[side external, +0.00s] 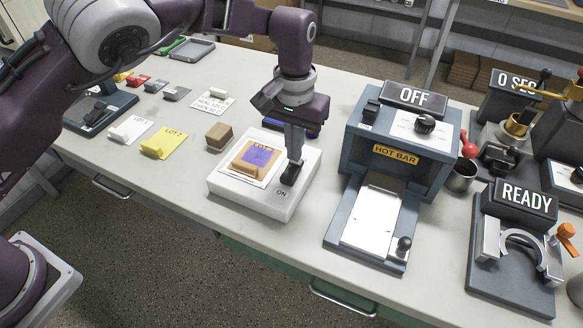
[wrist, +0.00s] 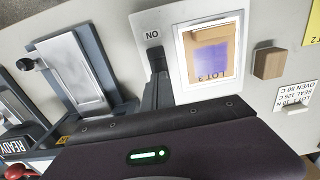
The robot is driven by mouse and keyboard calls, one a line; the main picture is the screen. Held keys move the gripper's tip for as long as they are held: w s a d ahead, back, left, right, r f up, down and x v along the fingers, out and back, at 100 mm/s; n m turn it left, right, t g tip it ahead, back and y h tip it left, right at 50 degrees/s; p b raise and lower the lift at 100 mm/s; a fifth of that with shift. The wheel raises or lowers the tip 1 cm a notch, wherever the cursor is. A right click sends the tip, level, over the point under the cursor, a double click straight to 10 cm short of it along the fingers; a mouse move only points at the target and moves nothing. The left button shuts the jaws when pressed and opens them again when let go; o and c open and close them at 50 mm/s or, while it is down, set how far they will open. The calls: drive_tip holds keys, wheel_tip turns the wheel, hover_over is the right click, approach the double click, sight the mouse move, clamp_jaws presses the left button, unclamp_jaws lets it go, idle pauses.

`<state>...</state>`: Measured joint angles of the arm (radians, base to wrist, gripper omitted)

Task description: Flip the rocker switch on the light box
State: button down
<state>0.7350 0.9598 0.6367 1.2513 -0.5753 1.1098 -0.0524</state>
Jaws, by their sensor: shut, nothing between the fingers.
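The white light box (side external: 258,205) stands near the table's front edge, left of the hot bar press. Its dark rocker switch (side external: 290,175) is on the right side of its top, beside a label that reads ON. In the wrist view the switch (wrist: 155,55) shows just past my fingertips. A brown sheet marked LOT 3 (wrist: 211,75), with a purple patch, lies on the lit panel of the box. My gripper (side external: 295,157) is shut and empty, pointing down at the switch. Its tips are at or just above the switch; I cannot tell whether they touch. They partly hide it.
The hot bar press (side external: 350,135), showing OFF, stands right of the box. A brown block (side external: 219,135) sits to its left, with a yellow card (side external: 165,144) and a white card (side external: 128,130) further left. A blue-black object (side external: 290,127) lies behind my gripper. A READY unit (side external: 523,205) is far right.

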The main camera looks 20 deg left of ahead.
sight(295, 165)
drive_tip(key=shift+f, duration=1.15)
idle(0.4)
drive_tip(key=shift+r, duration=3.55)
